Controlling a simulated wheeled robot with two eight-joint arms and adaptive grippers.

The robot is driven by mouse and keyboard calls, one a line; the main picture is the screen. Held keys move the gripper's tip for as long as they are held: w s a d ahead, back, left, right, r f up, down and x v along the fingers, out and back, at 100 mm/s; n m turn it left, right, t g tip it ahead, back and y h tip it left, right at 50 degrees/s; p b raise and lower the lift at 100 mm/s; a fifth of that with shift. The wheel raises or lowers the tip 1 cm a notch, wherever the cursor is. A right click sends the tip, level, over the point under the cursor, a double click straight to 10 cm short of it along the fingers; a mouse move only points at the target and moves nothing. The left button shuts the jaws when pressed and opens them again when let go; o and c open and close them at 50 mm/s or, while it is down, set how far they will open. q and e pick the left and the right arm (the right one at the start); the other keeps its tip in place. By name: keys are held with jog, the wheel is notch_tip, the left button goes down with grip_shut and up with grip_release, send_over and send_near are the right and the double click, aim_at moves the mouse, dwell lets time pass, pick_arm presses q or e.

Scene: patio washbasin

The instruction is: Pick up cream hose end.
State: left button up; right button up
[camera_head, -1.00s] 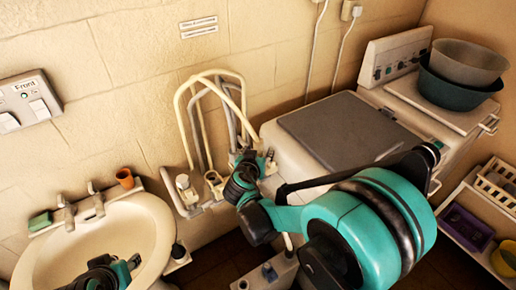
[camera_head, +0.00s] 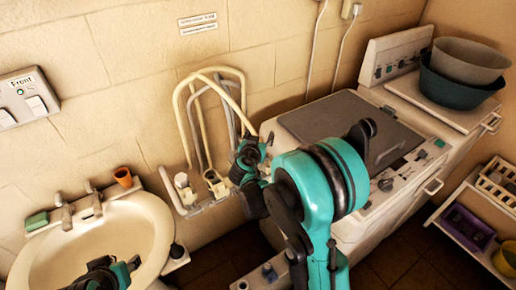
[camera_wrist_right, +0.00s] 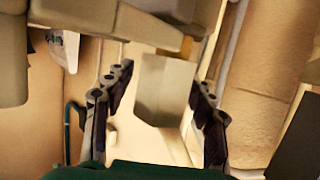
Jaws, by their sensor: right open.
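Cream hoses (camera_head: 189,142) and grey hoses loop over a wall hook and come down to a bracket (camera_head: 212,186) beside the basin. My right gripper (camera_head: 248,150) is just right of the bracket, close to the lower right hoses. In the right wrist view, its fingers (camera_wrist_right: 160,78) are open, with a pale cream block-like piece (camera_wrist_right: 162,90) showing between them. I cannot tell if this is the cream hose end or whether the fingers touch it. The hose ends near the gripper are partly hidden by it. My left gripper (camera_head: 108,272) is low over the basin, its fingers unclear.
The washbasin (camera_head: 150,215) stands at left with an orange cup (camera_head: 122,177) and green soap (camera_head: 37,221) on its rim. A washing machine (camera_head: 345,125) with a grey lid stands at right. Basins (camera_head: 460,80) are stacked behind it. A shelf holds a purple crate (camera_head: 467,227).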

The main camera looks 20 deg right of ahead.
jog(key=shift+s+r, duration=0.1)
jog(key=shift+c, duration=0.7)
grip_shut()
